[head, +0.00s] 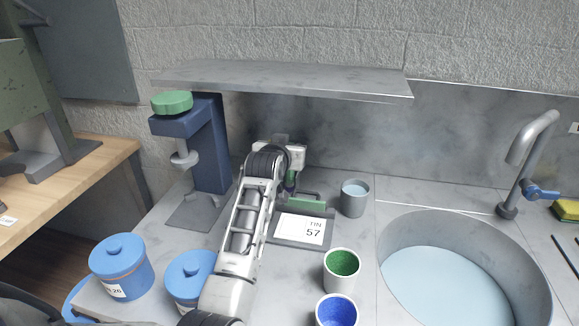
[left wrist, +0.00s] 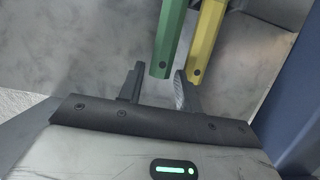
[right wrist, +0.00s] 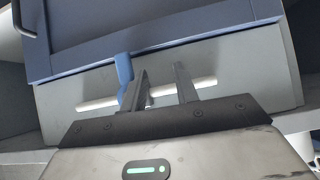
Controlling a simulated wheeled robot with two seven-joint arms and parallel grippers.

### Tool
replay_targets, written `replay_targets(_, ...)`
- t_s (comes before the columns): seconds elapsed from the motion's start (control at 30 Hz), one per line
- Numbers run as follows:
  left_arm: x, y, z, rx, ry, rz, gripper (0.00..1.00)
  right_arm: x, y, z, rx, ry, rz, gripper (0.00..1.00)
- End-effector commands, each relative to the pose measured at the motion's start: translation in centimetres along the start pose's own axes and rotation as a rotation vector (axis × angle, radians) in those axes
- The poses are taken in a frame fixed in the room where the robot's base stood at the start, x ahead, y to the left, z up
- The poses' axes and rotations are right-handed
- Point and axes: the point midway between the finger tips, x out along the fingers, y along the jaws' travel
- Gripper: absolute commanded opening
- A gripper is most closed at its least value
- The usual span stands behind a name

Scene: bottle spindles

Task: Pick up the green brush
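A long green handle (left wrist: 173,38), which looks like the green brush, hangs in the left wrist view; only its lower part shows. Its end lies between and just beyond the fingertips of my left gripper (left wrist: 158,82), which is open and holds nothing. A yellow handle (left wrist: 205,42) hangs close to its right, near the right finger. In the head view my left gripper (head: 287,165) is under the shelf, partly hidden by my arm, with a small green piece (head: 291,179) at it. My right gripper (right wrist: 162,82) is open and empty, facing a grey panel with a white bar.
A grey shelf (head: 285,78) hangs above my left gripper. A blue stand (head: 205,145) with a green knob is left of it. A grey cup (head: 354,198), a scale (head: 300,229) reading 57, paint cups, blue canisters (head: 121,266) and a sink (head: 450,285) surround my arm.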

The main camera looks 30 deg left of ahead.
Motion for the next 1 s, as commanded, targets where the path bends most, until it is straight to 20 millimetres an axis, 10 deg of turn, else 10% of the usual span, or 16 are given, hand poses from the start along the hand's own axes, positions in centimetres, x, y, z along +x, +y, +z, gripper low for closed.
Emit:
replay_targets(0.5,2.6,0.0,0.0,0.0,0.0,-0.001,0.34,-0.1,0.2,-0.1,0.001,0.001,0.007,0.3)
replay_targets(0.63,2.6,0.0,0.0,0.0,0.0,-0.001,0.0,-0.1,0.2,-0.1,0.002,0.0,0.006,0.3)
replay_targets(1.0,2.5,0.2,-0.3,0.001,0.002,0.002,0.0,-0.1,0.1,0.0,0.002,-0.003,0.004,0.3)
